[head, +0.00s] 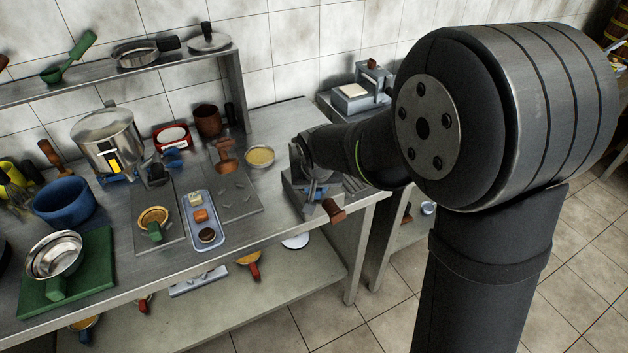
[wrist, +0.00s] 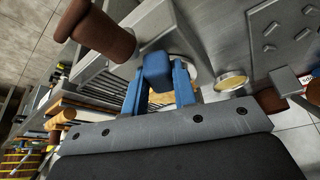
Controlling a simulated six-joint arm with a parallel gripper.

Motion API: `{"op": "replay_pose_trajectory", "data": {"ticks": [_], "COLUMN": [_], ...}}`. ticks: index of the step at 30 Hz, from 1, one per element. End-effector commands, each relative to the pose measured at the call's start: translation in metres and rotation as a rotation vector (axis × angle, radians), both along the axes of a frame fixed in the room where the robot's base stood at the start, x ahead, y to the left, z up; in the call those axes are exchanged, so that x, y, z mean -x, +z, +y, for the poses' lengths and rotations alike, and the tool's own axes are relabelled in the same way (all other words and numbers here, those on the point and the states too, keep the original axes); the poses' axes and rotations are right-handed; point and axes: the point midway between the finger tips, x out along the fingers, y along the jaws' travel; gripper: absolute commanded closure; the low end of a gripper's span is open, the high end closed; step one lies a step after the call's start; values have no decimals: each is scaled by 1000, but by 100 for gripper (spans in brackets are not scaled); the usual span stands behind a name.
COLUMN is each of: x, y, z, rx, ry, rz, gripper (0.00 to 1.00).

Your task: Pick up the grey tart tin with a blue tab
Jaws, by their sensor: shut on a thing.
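My gripper (wrist: 158,88) shows in the wrist view with its two blue fingers closed on a blue tab (wrist: 157,68). The tab belongs to the grey tart tin (wrist: 170,35), whose rounded grey side seems to lie just beyond the fingers; its full outline is hard to make out. In the head view my gripper (head: 316,183) is low at the right end of the steel table, at a grey metal box. My wrist and the box hide most of the tin there, so I cannot tell whether it is clear of what is under it.
The grey box has a brown handle (head: 334,210) close to my gripper, near the table's front edge. A small dish of yellow filling (head: 260,156) stands to the left. A blue tray (head: 213,241) and a steel pot (head: 108,140) are farther left. Bare tabletop lies behind the box.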

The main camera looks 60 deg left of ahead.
Motion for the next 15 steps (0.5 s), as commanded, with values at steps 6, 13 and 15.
{"op": "replay_pose_trajectory", "data": {"ticks": [6,13,15], "x": [0,0,0], "y": [3,26,40], "z": [0,1,1], "rx": [-2,-6,-7], "ry": [0,-1,-1], "rz": [-1,-1,-1], "gripper": [100,100,100]}}
